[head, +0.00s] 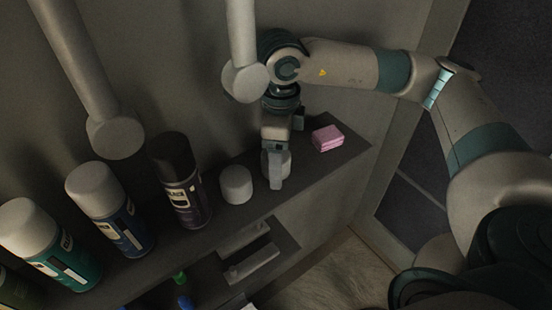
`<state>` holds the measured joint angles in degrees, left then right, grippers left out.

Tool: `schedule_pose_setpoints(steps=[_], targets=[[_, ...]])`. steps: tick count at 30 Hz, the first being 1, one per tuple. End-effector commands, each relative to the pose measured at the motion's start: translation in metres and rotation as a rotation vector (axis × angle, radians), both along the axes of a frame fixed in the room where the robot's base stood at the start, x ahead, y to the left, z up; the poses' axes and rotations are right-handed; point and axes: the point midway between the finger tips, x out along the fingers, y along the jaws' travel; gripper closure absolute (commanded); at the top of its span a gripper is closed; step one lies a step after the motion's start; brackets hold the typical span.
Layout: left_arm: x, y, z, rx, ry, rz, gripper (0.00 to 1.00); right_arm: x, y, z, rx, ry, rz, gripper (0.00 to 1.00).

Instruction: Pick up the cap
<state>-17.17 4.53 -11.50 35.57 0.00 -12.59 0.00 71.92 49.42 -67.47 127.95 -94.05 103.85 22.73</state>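My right gripper (276,172) points down over the right part of the shelf, its arm coming in from the right. A pale grey rounded piece (286,160) shows at its fingers; I cannot tell whether this is a cap or part of the gripper, nor whether the fingers are shut. A short white cylinder that looks like a cap (236,185) stands upright on the shelf just left of the gripper, apart from it. My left gripper is out of view.
Several spray cans stand along the shelf (330,165) to the left, the nearest with a black cap (172,158). A pink block (327,138) lies right of the gripper. Two grey posts (243,45) hang above. A lower compartment holds small bottles (183,290).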

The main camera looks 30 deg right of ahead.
Motion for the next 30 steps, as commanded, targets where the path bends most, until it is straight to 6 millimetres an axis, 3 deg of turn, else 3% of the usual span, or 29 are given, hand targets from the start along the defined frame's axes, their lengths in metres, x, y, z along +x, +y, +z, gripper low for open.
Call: schedule_pose_setpoints(steps=[2,7,22,30], targets=[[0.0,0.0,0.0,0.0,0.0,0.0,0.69,0.0,0.0,0.0,0.0,0.0,0.0,0.28],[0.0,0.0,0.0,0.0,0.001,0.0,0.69,0.0,0.0,0.0,0.0,0.0,0.0,0.69],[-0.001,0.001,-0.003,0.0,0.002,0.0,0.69,0.001,0.0,0.006,0.001,-0.002,-0.001,0.69],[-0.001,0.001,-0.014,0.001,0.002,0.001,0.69,0.001,0.0,0.037,0.001,-0.006,-0.001,0.69]])
